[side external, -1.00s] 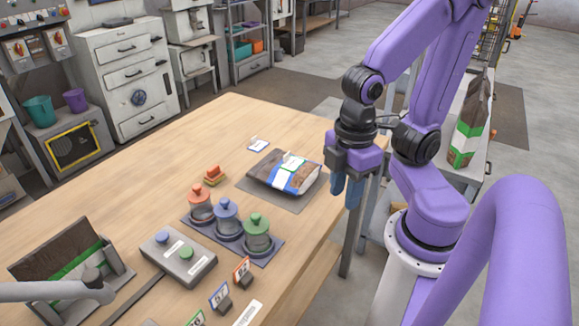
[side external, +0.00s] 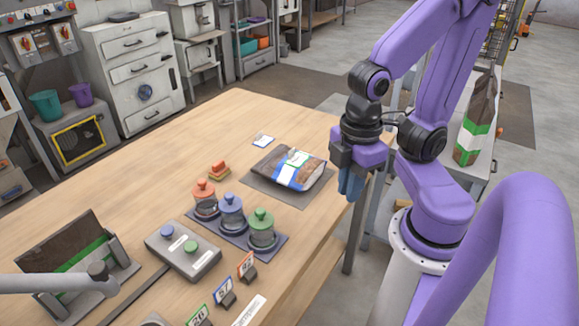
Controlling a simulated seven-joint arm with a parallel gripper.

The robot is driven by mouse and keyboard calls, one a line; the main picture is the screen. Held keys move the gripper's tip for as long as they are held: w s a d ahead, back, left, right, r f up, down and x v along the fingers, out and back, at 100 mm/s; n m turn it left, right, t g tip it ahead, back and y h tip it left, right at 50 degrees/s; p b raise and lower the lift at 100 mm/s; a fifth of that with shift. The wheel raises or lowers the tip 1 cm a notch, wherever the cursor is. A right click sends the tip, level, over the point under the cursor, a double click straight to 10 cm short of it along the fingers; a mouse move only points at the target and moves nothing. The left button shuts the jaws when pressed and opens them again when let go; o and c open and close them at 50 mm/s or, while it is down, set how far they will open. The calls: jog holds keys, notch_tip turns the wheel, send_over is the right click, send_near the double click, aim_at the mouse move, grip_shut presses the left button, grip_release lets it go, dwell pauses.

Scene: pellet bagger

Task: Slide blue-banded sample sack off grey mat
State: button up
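The blue-banded sample sack (side external: 309,175) lies flat on the grey mat (side external: 283,201) near the right edge of the wooden table. It is brown with a blue and white band, and a small white and green label lies on top. Mat shows along its left and front sides. My gripper (side external: 351,186) points down just right of the sack, around the table's right edge, apart from the sack in the picture. Its blue fingers overlap from this angle, so I cannot tell whether they are open or shut. I see nothing held in it.
A tray (side external: 279,240) holds three lidded jars in front of the mat. Orange blocks (side external: 219,169) and a white card (side external: 263,140) lie to the left. A two-button box (side external: 207,261) and number cards stand further forward. The table's back left is clear.

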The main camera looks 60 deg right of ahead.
jog(key=shift+w+a, duration=0.1)
jog(key=shift+w, duration=0.3)
grip_shut()
jog(key=w+a+f+n+h, duration=0.25)
jog(key=w+h, duration=0.25)
jog(key=w, duration=0.9)
jog(key=n+h, duration=0.3)
jog(key=h, duration=0.1)
send_near(276, 170)
jog(key=f, duration=0.5)
jog(key=shift+d, duration=0.2)
jog(key=shift+w+d+r, duration=0.1)
jog(key=shift+d+r, duration=0.05)
jog(key=shift+d, duration=1.7)
jog(key=d, duration=1.9)
jog(key=shift+a, duration=0.15)
